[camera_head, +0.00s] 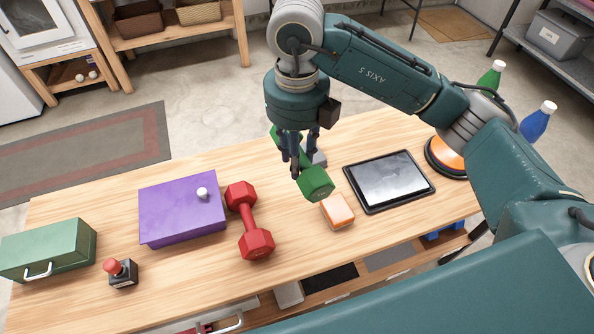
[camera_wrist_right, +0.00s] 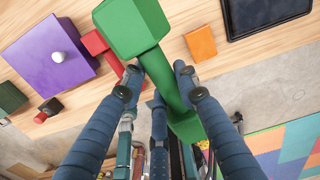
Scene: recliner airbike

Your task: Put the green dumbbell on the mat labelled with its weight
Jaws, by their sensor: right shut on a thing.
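My right gripper (camera_head: 297,158) is shut on the handle of the green dumbbell (camera_head: 316,183), above the wooden table. One hexagonal head faces the front; the other shows partly behind the fingers. In the right wrist view the dumbbell (camera_wrist_right: 135,27) runs between the fingers of the right gripper (camera_wrist_right: 160,82), with one head at the top and the other lower right. No weight label is readable on it. I cannot make out any mat with a weight label. My left gripper is not in view.
On the table (camera_head: 110,205) are a red dumbbell (camera_head: 247,215), purple box (camera_head: 180,212), orange block (camera_head: 338,211), black tablet (camera_head: 388,181), green case (camera_head: 48,250) and red-knobbed device (camera_head: 121,272). Bottles stand at the right. A multicoloured mat (camera_wrist_right: 285,148) lies on the floor.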

